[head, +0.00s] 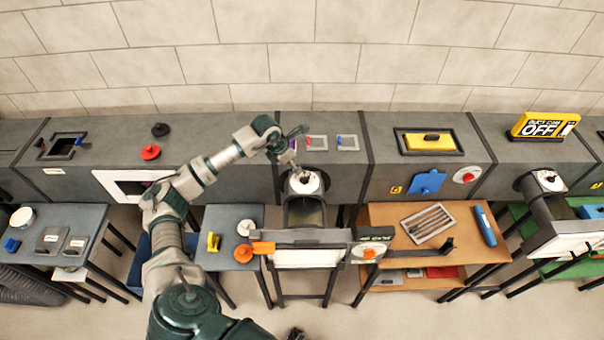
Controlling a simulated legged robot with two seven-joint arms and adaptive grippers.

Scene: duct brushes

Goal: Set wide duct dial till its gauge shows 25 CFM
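My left arm comes in from the lower left, and my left gripper (292,158) is at the duct, just above a round white dial face (303,182) with a dark centre. I cannot tell whether it touches that dial or whether its fingers are open. Other candidate dials are a white one with a red centre (466,175) on the right duct section and a white one (549,180) at the far right. An orange knob on a pale disc (369,252) sits beside a small dark display (375,233) with green characters too small to read.
A long grey duct (390,180) runs along the block wall. A yellow "OFF" sign (541,126) stands on it. A left table (80,225) and a wooden bench (400,222) with a brush tray (430,222) stand in front. A small table holds a yellow item (213,242).

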